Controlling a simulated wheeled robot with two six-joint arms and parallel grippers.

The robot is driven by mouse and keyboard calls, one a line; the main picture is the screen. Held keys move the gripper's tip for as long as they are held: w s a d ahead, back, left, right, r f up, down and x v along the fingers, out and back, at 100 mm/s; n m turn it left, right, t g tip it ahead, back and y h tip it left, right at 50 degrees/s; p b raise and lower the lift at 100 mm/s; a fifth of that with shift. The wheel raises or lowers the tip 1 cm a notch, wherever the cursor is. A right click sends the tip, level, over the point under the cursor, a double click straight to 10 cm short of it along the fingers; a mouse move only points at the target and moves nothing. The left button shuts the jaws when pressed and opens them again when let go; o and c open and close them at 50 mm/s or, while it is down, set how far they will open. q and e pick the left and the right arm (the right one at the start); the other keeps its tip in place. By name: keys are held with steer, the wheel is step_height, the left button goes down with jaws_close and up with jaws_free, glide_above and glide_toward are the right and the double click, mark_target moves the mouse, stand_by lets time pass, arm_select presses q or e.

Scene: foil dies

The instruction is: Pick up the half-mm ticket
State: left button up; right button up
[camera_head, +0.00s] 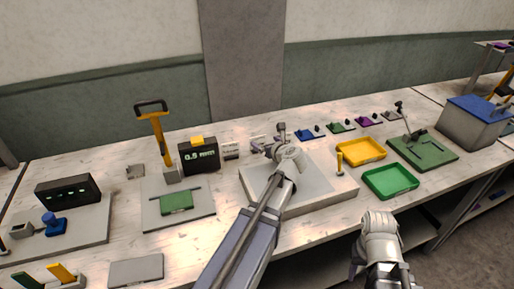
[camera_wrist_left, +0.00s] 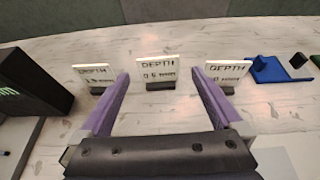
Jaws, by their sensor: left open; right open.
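Three small white tickets marked DEPTH stand upright in dark bases in the left wrist view. The middle ticket (camera_wrist_left: 157,68) appears to read 0.5 mm. The left ticket (camera_wrist_left: 97,75) and right ticket (camera_wrist_left: 227,75) have numbers too blurred to be sure of. My left gripper (camera_wrist_left: 162,82) is open, its purple fingers apart on either side of the middle ticket, touching nothing clearly. In the head view, my left gripper (camera_head: 279,135) is over the back of the bench and partly hides the ticket row; one ticket (camera_head: 230,150) shows. My right gripper (camera_head: 382,262) is low at right, its fingers unclear.
A black display (camera_head: 199,157) reading 0.5 mm stands left of the tickets, beside a yellow-handled press (camera_head: 160,140). A raised grey plate (camera_head: 325,201) lies under my left arm. Yellow (camera_head: 362,150) and green (camera_head: 391,181) trays lie right. Small coloured pieces (camera_head: 310,133) line the back.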

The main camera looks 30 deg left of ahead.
mark_target(258, 138)
arm_select(q)
steer(key=shift+b+x, duration=1.65)
steer(key=shift+x, duration=2.25)
steer(key=shift+s, duration=0.2)
steer(key=c, duration=1.1)
step_height(258, 138, up, 10)
steer(key=p, duration=1)
